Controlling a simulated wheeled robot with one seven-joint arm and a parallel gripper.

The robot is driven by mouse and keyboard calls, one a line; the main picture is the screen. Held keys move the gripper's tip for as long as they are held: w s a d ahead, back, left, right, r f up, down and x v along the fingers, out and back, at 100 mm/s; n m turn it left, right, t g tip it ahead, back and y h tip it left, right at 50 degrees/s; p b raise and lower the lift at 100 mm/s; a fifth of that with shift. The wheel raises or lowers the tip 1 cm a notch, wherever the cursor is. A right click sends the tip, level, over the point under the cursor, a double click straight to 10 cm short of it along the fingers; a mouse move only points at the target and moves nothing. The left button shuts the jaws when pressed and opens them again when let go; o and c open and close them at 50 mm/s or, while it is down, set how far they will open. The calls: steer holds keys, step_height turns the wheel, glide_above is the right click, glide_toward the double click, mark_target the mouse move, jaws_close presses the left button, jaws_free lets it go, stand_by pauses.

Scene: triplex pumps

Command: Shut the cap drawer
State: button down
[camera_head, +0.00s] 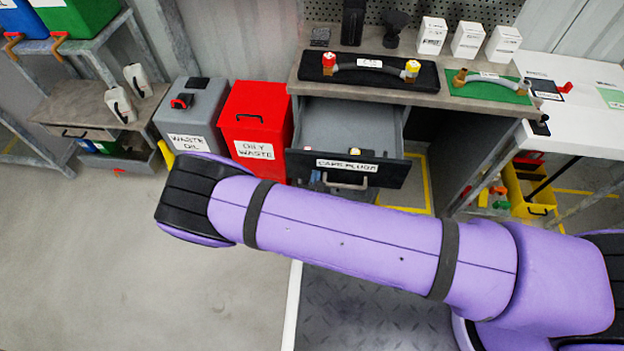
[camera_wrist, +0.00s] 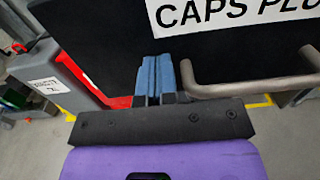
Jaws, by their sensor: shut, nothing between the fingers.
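The cap drawer (camera_head: 300,165) stands pulled out from under the workbench, its grey interior (camera_head: 345,125) showing. Its black front bears a "CAPS PLUG..." label (camera_head: 347,165) and a grey bar handle (camera_head: 345,184). In the wrist view the black front (camera_wrist: 110,40) fills the upper part, with the handle (camera_wrist: 250,85) at the right. My gripper (camera_wrist: 155,75) is shut and empty, its blue fingers together against the view of the drawer front, just left of the handle. I cannot tell whether the fingertips touch the front. In the head view my arm hides most of the gripper.
A red oily waste bin (camera_head: 255,125) stands close left of the drawer, with a grey waste oil bin (camera_head: 190,115) beyond it. Hoses on black (camera_head: 340,82) and green (camera_head: 505,95) mats lie on the workbench. A yellow crate (camera_head: 530,190) sits at right. Floor at left is clear.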

steer(key=shift+w, duration=0.1)
stand_by(0.3)
glide_toward(324, 126)
steer(key=w+r, duration=0.1)
steer(key=w, duration=0.2)
steer(key=w+r, duration=0.2)
steer(key=w, duration=0.1)
steer(key=w+r, duration=0.1)
steer(key=w, duration=0.2)
steer(key=shift+w+d+r, duration=0.15)
steer(key=shift+w+r, duration=0.05)
steer(key=shift+r, duration=0.1)
steer(key=shift+w+r, duration=0.15)
steer(key=shift+w, duration=0.05)
steer(key=shift+w+r, duration=0.1)
steer(key=shift+r, duration=0.05)
